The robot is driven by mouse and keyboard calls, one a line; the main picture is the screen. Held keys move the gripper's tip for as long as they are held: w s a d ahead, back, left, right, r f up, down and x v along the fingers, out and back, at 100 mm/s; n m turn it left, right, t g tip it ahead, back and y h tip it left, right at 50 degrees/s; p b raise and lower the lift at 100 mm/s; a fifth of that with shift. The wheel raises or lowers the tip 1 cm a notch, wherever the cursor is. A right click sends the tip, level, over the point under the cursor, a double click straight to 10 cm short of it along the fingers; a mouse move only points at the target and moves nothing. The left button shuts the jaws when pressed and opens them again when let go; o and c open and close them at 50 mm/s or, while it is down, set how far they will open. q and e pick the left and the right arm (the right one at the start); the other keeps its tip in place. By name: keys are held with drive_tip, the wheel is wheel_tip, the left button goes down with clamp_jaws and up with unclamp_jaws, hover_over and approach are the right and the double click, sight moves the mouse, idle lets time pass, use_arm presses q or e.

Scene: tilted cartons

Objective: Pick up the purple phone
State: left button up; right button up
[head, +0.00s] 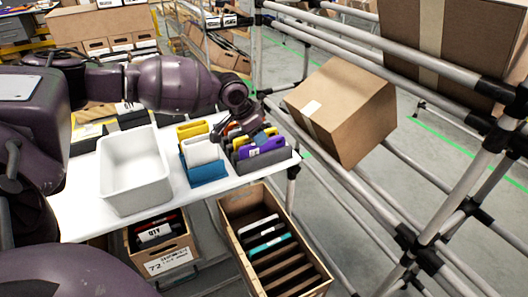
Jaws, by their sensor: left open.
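The purple phone (248,152) stands in a grey holder (270,158) near the right end of the white table (228,184). Yellow and blue items stand behind it in the same holder. My right gripper is not in view.
A blue holder (208,174) with white and yellow items stands left of the grey one. A white bin (134,168) is further left. A metal-tube rack with a tilted carton (345,112) is on the right.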

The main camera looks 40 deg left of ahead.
sight(262, 151)
use_arm(q)
drive_tip(key=b+x, duration=0.1)
drive_tip(key=x, duration=0.3)
drive_tip(key=shift+s+f, duration=0.1)
drive_tip(key=shift+f, duration=0.15)
drive_tip(key=shift+r, duration=0.25)
drive_tip(key=shift+c, duration=0.2)
clamp_jaws()
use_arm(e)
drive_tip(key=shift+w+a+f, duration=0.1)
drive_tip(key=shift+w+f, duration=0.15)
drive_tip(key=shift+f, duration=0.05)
